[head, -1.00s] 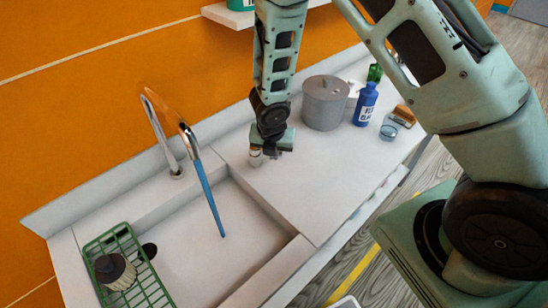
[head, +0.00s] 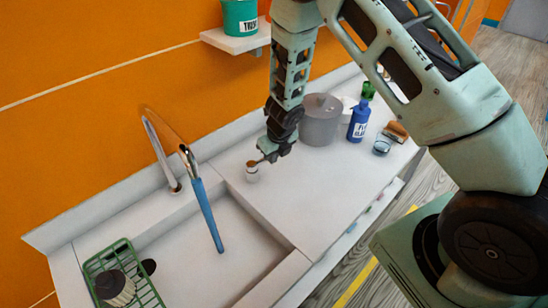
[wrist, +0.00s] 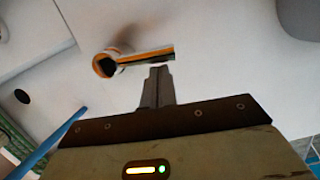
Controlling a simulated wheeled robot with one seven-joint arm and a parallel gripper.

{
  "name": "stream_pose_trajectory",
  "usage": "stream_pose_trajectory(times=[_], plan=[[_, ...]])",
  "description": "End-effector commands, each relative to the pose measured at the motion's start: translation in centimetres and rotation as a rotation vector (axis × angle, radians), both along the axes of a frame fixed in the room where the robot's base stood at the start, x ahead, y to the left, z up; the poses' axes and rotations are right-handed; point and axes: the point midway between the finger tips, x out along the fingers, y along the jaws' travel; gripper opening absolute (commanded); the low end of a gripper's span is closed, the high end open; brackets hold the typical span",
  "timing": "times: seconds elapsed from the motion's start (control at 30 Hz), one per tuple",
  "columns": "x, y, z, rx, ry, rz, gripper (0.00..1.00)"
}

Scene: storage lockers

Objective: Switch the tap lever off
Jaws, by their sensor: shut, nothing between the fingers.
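The curved silver tap (head: 162,155) stands at the back of the sink, and a blue stream of water (head: 208,215) runs from its spout into the basin. A small pale cylinder with a brownish top, apparently the tap lever's base (head: 252,172), stands on the counter right of the sink. In the wrist view, a narrow bar, apparently the lever (wrist: 148,56), extends right from the round orange-rimmed base. My gripper (head: 264,158) is shut and empty, just right of the base. In the wrist view, its fingertips (wrist: 159,70) are close to the bar; contact is unclear.
A grey pot (head: 320,122), a blue bottle (head: 358,122), a glass (head: 382,145) and a sponge or brush (head: 396,131) stand to the right. A green rack (head: 125,275) holding a dark-topped object is at the sink's left. A shelf (head: 236,42) holds a green container.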

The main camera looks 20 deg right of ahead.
Motion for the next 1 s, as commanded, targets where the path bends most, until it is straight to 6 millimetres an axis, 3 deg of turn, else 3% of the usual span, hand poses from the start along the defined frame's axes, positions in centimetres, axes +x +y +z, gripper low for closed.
stream_pose_trajectory(times=[1.0], plan=[[0.40, 0.43, 0.28, -0.001, 0.000, 0.077, 0.00]])
